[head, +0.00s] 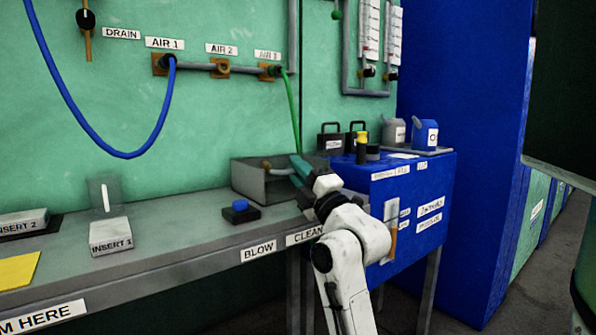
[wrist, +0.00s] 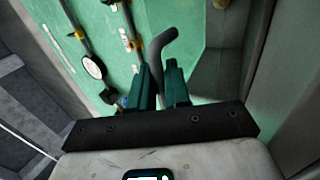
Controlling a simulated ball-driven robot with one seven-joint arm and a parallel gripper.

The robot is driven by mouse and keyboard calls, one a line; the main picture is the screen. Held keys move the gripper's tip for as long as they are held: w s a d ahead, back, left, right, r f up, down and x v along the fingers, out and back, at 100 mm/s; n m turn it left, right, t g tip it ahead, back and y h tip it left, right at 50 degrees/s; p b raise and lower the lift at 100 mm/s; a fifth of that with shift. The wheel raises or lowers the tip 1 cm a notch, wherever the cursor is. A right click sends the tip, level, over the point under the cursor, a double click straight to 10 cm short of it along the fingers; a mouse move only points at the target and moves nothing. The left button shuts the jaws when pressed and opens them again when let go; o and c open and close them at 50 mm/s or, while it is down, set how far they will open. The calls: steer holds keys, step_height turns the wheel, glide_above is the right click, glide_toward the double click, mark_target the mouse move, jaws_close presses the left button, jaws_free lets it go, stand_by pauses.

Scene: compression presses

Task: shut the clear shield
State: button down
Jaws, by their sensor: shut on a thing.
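My gripper (head: 298,163), with dark green fingers, reaches over the right end of an open grey metal box (head: 248,181) on the bench. In the wrist view my gripper (wrist: 158,70) is shut on a grey bent rod (wrist: 157,48), which rises between the fingers and hooks to the right at its top. I cannot tell whether this rod belongs to the clear shield. No clear panel can be made out for certain at the box. A small see-through upright plate (head: 97,190) with a white bar stands behind the INSERT 1 block (head: 110,236), well left of my gripper.
A blue cabinet (head: 415,185) with bottles and cans stands right of my arm. A blue hose (head: 110,150) hangs at the left. The bench between INSERT 1 and the blue-topped block is clear.

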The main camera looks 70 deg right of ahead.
stand_by(0.3)
steer(key=c, duration=1.2)
jaws_free()
steer(key=shift+c, duration=0.2)
steer(key=shift+f, duration=0.1)
steer(key=p+v, duration=0.2)
steer(key=v, duration=0.8)
steer(key=shift+s+a+h+p, duration=0.25)
steer(key=shift+s+h+p, duration=0.05)
steer(key=shift+p, duration=0.1)
steer(key=shift+f, duration=0.1)
